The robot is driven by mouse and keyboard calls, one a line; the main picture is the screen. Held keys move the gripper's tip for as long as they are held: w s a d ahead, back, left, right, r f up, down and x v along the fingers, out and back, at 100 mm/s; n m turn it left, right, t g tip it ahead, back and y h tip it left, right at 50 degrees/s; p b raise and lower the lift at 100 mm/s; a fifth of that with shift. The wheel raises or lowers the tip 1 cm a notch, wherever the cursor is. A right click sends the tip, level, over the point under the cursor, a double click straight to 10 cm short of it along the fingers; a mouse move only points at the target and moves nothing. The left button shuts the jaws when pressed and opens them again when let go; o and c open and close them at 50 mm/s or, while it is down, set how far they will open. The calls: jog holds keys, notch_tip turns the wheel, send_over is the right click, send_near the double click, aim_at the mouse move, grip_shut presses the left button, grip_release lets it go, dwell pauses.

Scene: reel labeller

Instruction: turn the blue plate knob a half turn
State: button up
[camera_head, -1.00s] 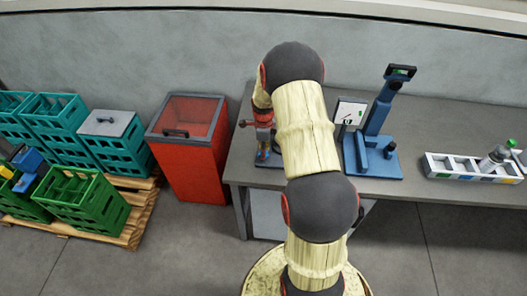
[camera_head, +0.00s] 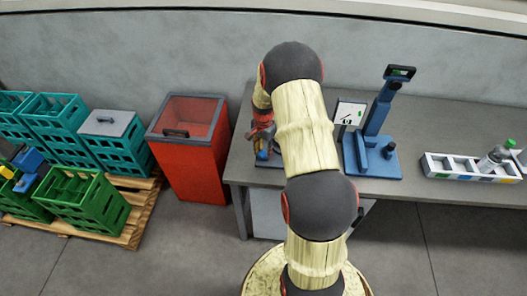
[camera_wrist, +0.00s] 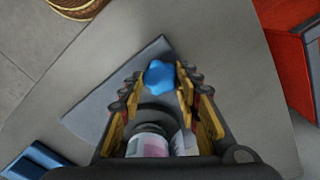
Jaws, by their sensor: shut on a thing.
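In the wrist view the blue plate knob (camera_wrist: 158,76), a rounded lobed knob, sits between the fingertips of my gripper (camera_wrist: 160,84). The yellow-lined fingers are shut on it from both sides. The knob stands over a grey plate (camera_wrist: 90,110) on the table. A white and pink labelled cylinder (camera_wrist: 148,144) shows nearer the camera, between the fingers, with a pale piece beside it. In the head view my gripper (camera_head: 262,133) is at the left end of the table, partly behind my arm.
A red bin (camera_head: 190,150) stands just left of the table (camera_head: 450,120). Right of my arm are a blue stand (camera_head: 375,140) and a white dial panel (camera_head: 349,114). A tray (camera_head: 455,167) with a bottle (camera_head: 494,157) lies farther right. Green crates (camera_head: 85,200) stand far left.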

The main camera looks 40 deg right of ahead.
jog(key=n, duration=1.2)
jog(key=shift+n, duration=0.4)
jog(key=n, duration=1.1)
jog(key=shift+n, duration=0.4)
jog(key=o, duration=1.2)
jog(key=shift+c, duration=0.2)
